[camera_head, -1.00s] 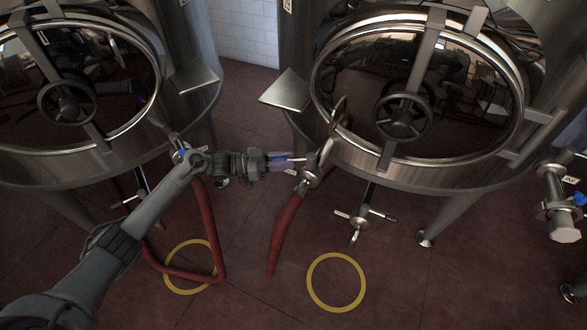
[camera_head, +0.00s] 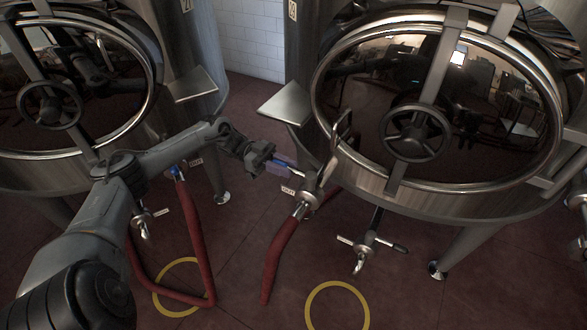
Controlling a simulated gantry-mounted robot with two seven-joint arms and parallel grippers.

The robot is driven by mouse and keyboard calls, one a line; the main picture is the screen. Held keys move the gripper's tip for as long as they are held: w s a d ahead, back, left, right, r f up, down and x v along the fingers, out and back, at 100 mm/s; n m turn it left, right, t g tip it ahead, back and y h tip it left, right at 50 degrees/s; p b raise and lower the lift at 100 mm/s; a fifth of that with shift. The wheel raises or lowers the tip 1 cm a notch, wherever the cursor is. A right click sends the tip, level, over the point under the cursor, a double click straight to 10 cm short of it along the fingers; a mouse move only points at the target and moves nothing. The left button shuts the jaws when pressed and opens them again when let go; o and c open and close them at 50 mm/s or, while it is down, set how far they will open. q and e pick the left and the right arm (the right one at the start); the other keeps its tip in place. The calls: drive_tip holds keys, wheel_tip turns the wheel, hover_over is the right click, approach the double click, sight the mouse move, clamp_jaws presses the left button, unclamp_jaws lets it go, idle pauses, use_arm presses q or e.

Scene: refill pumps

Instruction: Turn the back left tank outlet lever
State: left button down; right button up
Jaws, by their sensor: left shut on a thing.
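A tank outlet valve (camera_head: 308,196) sits low at the left side of the right-hand steel tank, with a red hose (camera_head: 283,250) running down from it. Its thin lever (camera_head: 293,173) points up and left from the valve, with blue on its handle. My left gripper (camera_head: 281,167) is shut on this lever handle, and its fingers partly hide it. A label plate (camera_head: 288,190) shows just below the lever. My right gripper is not in view.
The left-hand tank has its own outlet with a blue lever (camera_head: 175,171) and a red hose (camera_head: 198,240), close below my left arm. A lower valve (camera_head: 365,246) hangs under the right tank. A metal shelf plate (camera_head: 286,103) juts out above my gripper. Yellow rings mark the floor.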

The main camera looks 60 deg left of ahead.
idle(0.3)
use_arm(q)
drive_tip(key=c, duration=1.3)
unclamp_jaws()
drive_tip(key=o, duration=0.4)
drive_tip(key=shift+w, duration=0.15)
drive_tip(key=shift+a, duration=0.1)
drive_tip(key=shift+b+v, duration=1)
drive_tip(key=shift+v, duration=4.35)
